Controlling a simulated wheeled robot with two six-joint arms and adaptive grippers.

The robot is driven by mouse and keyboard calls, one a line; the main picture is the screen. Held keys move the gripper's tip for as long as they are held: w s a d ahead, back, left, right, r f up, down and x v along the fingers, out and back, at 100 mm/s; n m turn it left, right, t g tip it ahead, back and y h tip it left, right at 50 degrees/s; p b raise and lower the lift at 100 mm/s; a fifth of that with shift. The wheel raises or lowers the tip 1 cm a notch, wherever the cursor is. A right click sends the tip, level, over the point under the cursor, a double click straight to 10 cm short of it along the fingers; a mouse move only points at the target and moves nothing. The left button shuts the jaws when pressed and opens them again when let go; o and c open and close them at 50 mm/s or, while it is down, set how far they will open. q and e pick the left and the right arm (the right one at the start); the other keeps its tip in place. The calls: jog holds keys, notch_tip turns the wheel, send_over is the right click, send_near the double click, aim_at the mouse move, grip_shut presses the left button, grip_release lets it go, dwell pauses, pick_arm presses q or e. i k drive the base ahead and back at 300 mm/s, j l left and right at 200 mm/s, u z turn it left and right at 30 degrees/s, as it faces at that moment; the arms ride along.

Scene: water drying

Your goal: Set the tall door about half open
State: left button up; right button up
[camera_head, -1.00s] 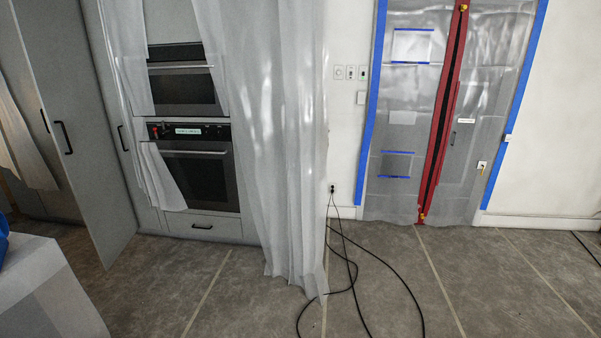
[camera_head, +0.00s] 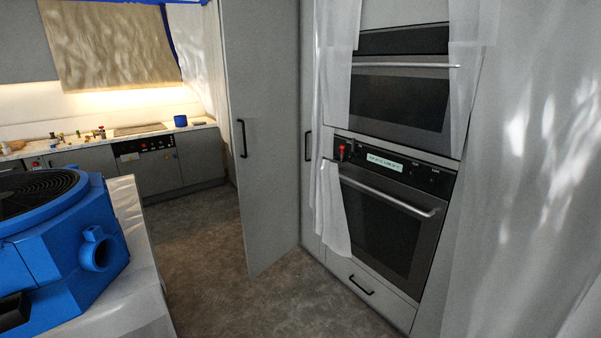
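A tall grey door (camera_head: 268,140) stands swung open in the middle of the view, left of the wall ovens. It has a black bar handle (camera_head: 242,138) near its left edge. Its right edge meets a tall cabinet front with another black handle (camera_head: 308,146). How far the door is open is hard to judge exactly from this angle. Neither of my grippers is in view.
A blue machine (camera_head: 70,240) stands on a covered white counter (camera_head: 150,270) at the left front. Wall ovens (camera_head: 385,215) and a hanging plastic sheet (camera_head: 535,170) are on the right. Bare floor (camera_head: 215,250) lies before the door; a back counter (camera_head: 70,143) is beyond.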

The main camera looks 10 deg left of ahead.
aim_at(261, 39)
jog(key=i+u, duration=0.4)
jog(key=i, duration=1)
